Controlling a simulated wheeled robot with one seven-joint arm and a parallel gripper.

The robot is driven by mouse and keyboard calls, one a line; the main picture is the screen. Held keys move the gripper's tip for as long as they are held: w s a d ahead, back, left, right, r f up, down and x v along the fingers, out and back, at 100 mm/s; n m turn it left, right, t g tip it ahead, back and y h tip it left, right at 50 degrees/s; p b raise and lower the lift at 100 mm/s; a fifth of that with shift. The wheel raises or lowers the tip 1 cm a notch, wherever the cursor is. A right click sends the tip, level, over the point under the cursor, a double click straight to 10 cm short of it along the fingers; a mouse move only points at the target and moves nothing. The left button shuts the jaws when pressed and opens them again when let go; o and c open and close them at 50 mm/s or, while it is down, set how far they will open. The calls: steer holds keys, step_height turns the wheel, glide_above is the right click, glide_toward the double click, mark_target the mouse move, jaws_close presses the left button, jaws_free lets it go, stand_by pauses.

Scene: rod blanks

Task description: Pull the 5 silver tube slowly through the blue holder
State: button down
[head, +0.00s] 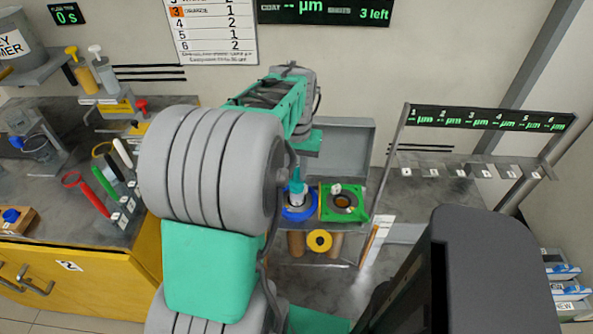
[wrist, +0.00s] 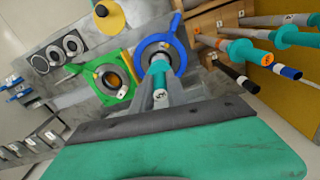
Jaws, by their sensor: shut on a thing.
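The blue holder (head: 298,207) is a ring-shaped collar on the bench in front of my arm. It also shows in the wrist view (wrist: 177,42), top centre. A tube (head: 297,186) stands in its ring. In the wrist view the tube (wrist: 158,78) is mostly teal, with a grey labelled end whose mark I cannot read surely; little silver shows. My gripper (wrist: 166,100) is shut on the tube at that end, close to the holder. My arm hides much of the gripper in the head view. The part of the tube beyond the ring is hidden.
A green holder (head: 342,202) sits right beside the blue one, with a yellow ring (head: 319,241) below. A numbered rack (head: 480,168) with small hooks stands at right. Handled tools (head: 98,202) lie at left. Teal rods (wrist: 255,50) lie close by in the wrist view.

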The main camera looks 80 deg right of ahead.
steer(key=shift+r+p, duration=3.15)
steer(key=shift+r, duration=1.35)
step_height(320, 180, up, 11)
steer(key=p, duration=0.8)
step_height(320, 180, up, 10)
steer(key=p, duration=0.7)
